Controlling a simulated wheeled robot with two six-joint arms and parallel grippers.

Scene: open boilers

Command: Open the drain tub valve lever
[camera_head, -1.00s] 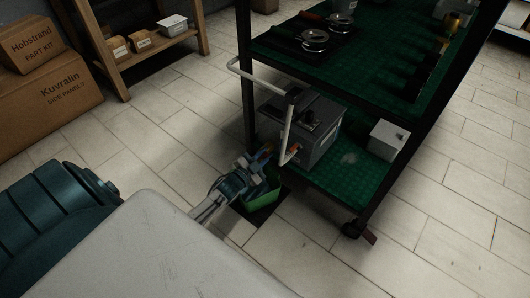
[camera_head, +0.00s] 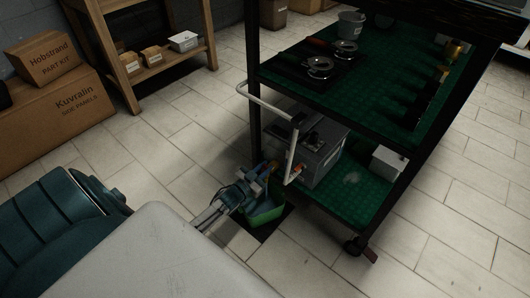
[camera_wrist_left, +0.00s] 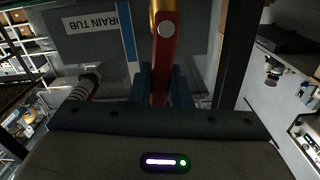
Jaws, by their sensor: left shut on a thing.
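The drain tub valve lever (camera_wrist_left: 164,62) is a red bar with a brass-coloured part at its top, in the left wrist view. A "DRAIN TUB" label (camera_wrist_left: 96,22) is beside it on a grey surface. My left gripper (camera_wrist_left: 162,80) is shut on the lever, with a blue finger on each side. In the head view my left gripper (camera_head: 266,172) is low beside the grey boiler unit (camera_head: 320,155), above a green tub (camera_head: 264,210). The lever is mostly hidden there by the gripper. My right gripper is not in view.
The unit stands on the lower green shelf of a dark-framed cart (camera_head: 352,205). A white bent pipe (camera_head: 292,150) runs close to my gripper. A white box (camera_head: 388,161) sits farther right on the shelf. Cardboard boxes (camera_head: 70,105) are at left. The tiled floor around is mostly clear.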

